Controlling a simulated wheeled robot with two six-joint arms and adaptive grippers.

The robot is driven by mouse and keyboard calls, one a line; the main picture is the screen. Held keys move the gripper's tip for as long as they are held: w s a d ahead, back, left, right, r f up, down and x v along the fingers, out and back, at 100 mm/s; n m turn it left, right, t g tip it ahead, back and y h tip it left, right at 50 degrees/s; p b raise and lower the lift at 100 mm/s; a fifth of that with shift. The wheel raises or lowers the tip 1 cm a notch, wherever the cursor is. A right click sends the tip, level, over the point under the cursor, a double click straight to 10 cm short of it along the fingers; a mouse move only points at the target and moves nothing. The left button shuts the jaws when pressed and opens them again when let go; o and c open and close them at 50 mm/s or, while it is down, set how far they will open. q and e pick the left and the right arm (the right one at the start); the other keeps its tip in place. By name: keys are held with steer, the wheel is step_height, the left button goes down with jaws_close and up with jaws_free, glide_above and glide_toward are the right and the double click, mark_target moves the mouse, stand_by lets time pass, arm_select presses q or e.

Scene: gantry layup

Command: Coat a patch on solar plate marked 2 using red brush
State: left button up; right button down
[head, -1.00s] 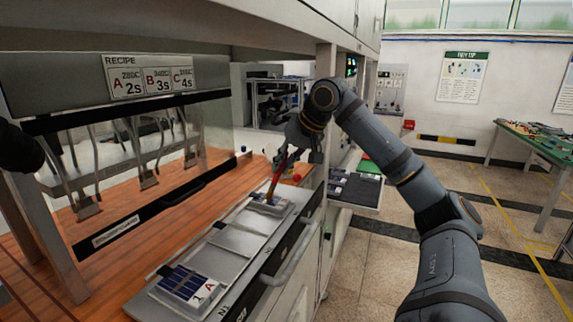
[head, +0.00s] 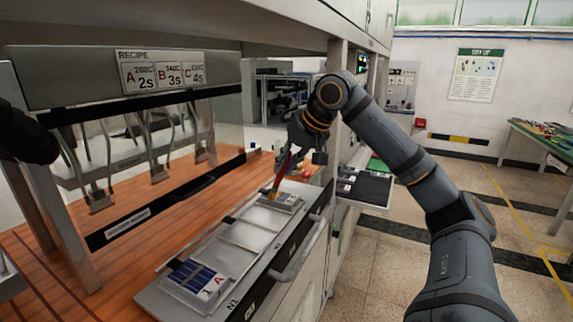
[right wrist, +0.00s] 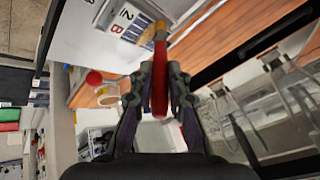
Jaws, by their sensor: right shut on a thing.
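My right gripper (head: 296,150) is shut on the red brush (head: 283,172), which points down and slants. In the right wrist view the red handle (right wrist: 160,85) sits between the fingers, with pale brown bristles at its far end. The bristle end is at the solar plate marked 2 (head: 287,199), at the far end of the tray. This plate carries a "2" and a red "B" in the right wrist view (right wrist: 125,18). I cannot tell whether the bristles touch it. My left gripper is out of view; only a dark arm part shows at the left edge.
The grey tray (head: 238,236) also bears a plate marked 1 with a red A (head: 196,278) at its near end; its middle is bare. A press rack with hanging clamps (head: 158,172) stands left over the wooden top. A red round thing (right wrist: 94,78) lies beyond the tray.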

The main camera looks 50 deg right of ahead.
steer(key=shift+r+p, duration=2.6)
steer(key=shift+r, duration=0.3)
step_height(320, 180, up, 3)
steer(key=p, duration=0.3)
steer(key=shift+r, duration=0.15)
steer(key=shift+f, duration=0.2)
steer(key=shift+f+b, duration=0.3)
steer(key=shift+b, duration=0.05)
